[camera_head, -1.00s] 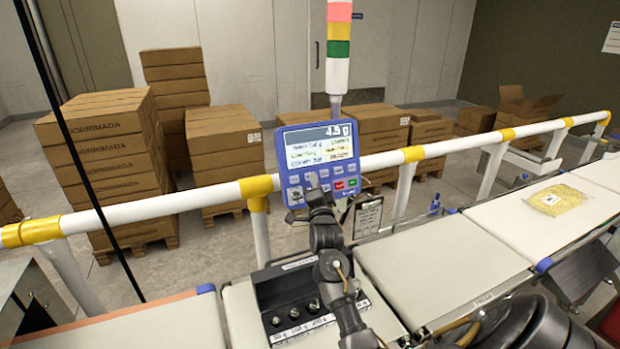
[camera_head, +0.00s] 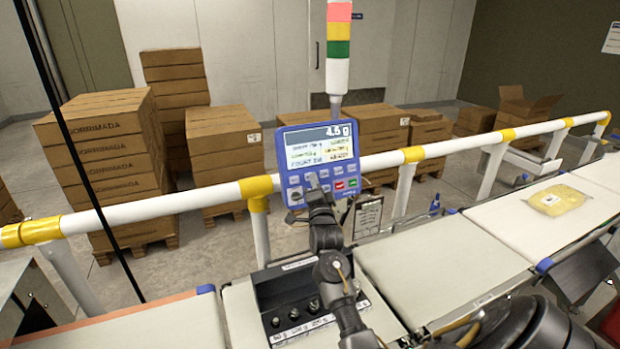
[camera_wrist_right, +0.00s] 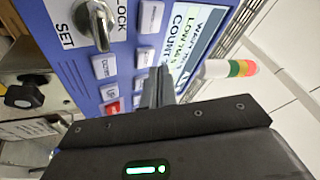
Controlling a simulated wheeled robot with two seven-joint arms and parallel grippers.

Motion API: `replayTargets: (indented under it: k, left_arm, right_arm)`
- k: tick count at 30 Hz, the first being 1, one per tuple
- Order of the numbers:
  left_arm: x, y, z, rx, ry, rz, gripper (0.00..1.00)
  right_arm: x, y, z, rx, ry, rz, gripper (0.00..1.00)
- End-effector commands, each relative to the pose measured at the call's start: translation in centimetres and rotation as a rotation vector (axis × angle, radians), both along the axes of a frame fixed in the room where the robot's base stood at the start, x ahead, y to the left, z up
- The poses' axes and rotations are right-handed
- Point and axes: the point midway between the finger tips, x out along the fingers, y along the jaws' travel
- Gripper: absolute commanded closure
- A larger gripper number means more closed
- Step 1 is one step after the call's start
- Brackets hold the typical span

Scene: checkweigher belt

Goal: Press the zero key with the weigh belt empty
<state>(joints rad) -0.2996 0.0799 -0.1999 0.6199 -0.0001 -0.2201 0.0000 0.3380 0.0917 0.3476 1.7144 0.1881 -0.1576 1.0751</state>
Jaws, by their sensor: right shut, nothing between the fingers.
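The blue control panel (camera_head: 283,170) stands on a post behind the belts. Its lit screen (camera_head: 322,147) shows a figure that looks like 4.5 above lines of text. My right gripper (camera_head: 314,184) is shut and empty, its tips at the panel's key rows. In the right wrist view the closed fingers (camera_wrist_right: 158,85) point at the keys near the screen. They hide part of the keypad, so I cannot tell which key they cover or whether they touch it. The weigh belt (camera_head: 435,265) in the middle is bare. My left gripper is not in view.
A yellow bag (camera_head: 555,200) lies on the belt at the right. A black weight holder (camera_head: 290,300) stands beside my right arm. A white and yellow rail (camera_head: 160,205) runs behind. A rotary LOCK/SET switch (camera_wrist_right: 95,22) sits close to the fingers. A clipboard (camera_head: 368,217) hangs below the panel.

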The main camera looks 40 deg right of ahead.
Motion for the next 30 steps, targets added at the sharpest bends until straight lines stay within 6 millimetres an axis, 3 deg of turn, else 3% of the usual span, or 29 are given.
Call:
replayTargets:
  k: [30]
  left_arm:
    - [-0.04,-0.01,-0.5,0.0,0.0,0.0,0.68]
  right_arm:
    - [0.77,-0.24,-0.2,0.0,0.0,0.0,1.0]
